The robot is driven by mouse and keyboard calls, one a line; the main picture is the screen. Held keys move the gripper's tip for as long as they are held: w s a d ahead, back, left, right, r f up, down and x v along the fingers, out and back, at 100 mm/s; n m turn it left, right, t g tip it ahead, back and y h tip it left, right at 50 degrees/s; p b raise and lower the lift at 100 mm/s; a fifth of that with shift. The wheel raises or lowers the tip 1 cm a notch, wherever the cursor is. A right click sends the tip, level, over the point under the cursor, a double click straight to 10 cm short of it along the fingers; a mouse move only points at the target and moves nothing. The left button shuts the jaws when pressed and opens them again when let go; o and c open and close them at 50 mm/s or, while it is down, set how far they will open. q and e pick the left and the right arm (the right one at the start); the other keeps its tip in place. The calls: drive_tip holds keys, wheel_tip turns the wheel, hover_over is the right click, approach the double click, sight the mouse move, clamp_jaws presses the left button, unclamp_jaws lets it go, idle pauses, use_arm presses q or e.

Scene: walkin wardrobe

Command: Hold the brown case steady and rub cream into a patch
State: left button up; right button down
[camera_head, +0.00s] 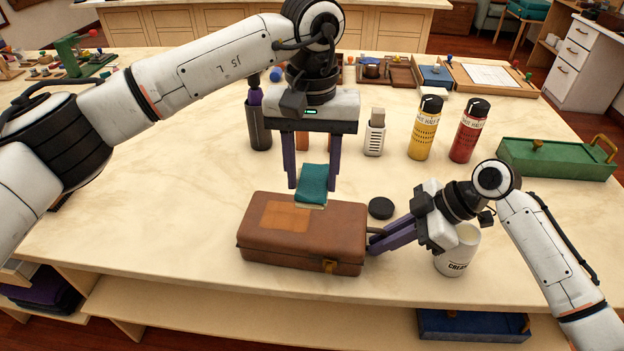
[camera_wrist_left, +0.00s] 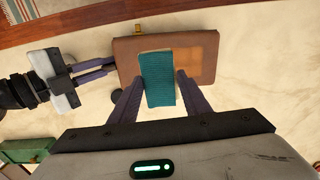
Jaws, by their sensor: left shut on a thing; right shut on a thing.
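The brown case (camera_head: 305,240) lies closed on the table, with a lighter tan patch (camera_head: 285,217) on its lid. My left gripper (camera_head: 311,187) points down, shut on a teal cloth (camera_head: 314,178), just behind and above the lid's back edge. In the left wrist view the cloth (camera_wrist_left: 160,80) sits between the two fingers, overlapping the case (camera_wrist_left: 204,75) beside the patch (camera_wrist_left: 190,48). My right gripper (camera_head: 374,243) is shut on the case's right end, where its fingertips are partly hidden. The white cream jar (camera_head: 455,262) stands open, partly behind my right arm.
A white bottle (camera_head: 375,133), yellow can (camera_head: 425,128), red can (camera_head: 469,130) and dark cup (camera_head: 258,127) stand further back. A green box (camera_head: 557,160) is at right. The table front left is clear.

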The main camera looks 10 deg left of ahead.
idle(0.4)
drive_tip(key=c, duration=1.8)
unclamp_jaws()
drive_tip(key=shift+o, duration=0.2)
